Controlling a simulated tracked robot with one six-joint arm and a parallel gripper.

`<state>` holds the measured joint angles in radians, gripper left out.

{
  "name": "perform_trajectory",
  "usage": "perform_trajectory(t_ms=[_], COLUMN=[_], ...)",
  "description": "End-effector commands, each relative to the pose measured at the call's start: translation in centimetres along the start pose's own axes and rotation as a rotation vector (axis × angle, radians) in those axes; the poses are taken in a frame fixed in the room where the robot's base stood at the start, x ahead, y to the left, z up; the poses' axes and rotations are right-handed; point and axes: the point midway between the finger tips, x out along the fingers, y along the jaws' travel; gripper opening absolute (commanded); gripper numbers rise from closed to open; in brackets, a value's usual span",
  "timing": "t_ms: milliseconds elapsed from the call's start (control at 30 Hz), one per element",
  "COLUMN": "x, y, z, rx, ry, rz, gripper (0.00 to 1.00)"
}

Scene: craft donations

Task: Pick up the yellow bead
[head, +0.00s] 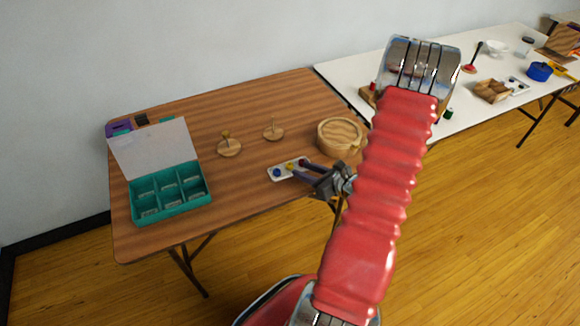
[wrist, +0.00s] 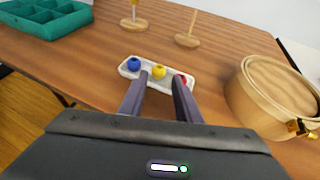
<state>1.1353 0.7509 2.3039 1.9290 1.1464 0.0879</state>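A yellow bead (head: 290,167) sits in the middle of a small white tray (head: 273,178) on the wooden table. It also shows in the wrist view (wrist: 159,71). A blue bead (wrist: 133,64) lies left of it and a red bead (wrist: 183,80) right of it, partly behind a finger. My gripper (wrist: 161,77) is open and empty. Its two dark fingers reach to the tray's near edge, with the yellow bead between or just beyond the tips. I cannot tell whether the fingers touch the tray.
A round wooden box (wrist: 250,101) stands close right of my gripper. Two wooden peg stands (head: 229,148) (head: 274,133) are behind the tray. A teal compartment box (head: 172,205) with its lid raised is at left. A white table (head: 460,100) with several objects stands at right.

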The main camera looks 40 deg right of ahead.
Motion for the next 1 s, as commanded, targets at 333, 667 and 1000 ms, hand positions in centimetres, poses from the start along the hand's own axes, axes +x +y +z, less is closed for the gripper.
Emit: perform_trajectory(t_ms=[333,667,1000], x=[3.6,5.2,5.1], y=[0.3,0.3,0.4], z=[-0.3,-0.5,-0.7], rx=[-0.001,0.001,0.003], ry=[0.0,0.005,0.008], rz=[0.003,0.002,0.002], gripper=[0.3,0.3,0.3])
